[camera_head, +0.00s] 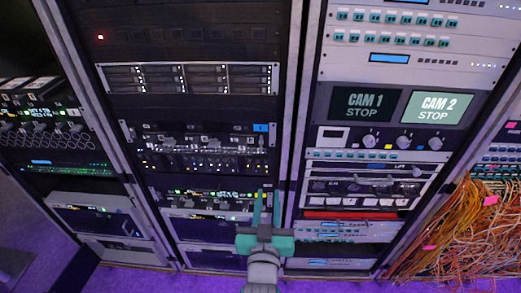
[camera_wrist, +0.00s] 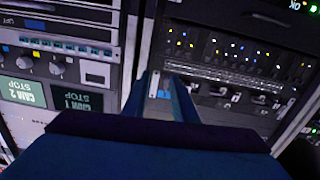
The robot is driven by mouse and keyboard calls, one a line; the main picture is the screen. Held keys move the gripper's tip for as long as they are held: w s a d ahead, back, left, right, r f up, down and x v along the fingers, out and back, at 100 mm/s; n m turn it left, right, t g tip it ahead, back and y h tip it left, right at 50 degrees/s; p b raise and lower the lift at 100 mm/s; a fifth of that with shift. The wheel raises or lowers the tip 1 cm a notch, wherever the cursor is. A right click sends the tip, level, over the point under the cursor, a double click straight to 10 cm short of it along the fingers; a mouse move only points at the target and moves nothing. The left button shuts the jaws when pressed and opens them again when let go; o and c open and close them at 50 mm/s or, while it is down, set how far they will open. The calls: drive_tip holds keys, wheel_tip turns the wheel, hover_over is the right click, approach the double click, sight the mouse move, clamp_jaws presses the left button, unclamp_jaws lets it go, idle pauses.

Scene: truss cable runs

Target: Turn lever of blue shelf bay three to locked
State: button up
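The shelf with the blue tag (camera_head: 261,127) is a dark unit (camera_head: 195,139) in the middle rack, with a row of small levers along its top and rows of lit dots below. A lever at its right end (camera_head: 261,141) stands upright. The wrist view shows this shelf turned over, with its levers (camera_wrist: 228,94) below and its blue tag (camera_wrist: 164,94) between my fingers. My gripper (camera_head: 266,203) is teal, with two fingers apart and nothing seen between them. It is below and right of the blue-tag shelf. Bay numbers and lever markings are too small to read.
A similar shelf with a yellow tag (camera_head: 260,196) sits lower, just behind my fingers. A rack post (camera_head: 290,110) stands right of the shelf, then a rack with CAM screens (camera_head: 399,105). Orange cables (camera_head: 450,235) hang at the far right.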

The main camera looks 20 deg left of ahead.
approach(261, 147)
drive_tip(key=s, duration=0.2)
drive_tip(key=shift+y, duration=0.4)
drive_tip(key=x, duration=0.7)
drive_tip(key=d+x, duration=0.1)
drive_tip(key=x, duration=0.3)
drive_tip(key=shift+w+f, duration=0.1)
drive_tip(key=shift+f, duration=0.05)
clamp_jaws()
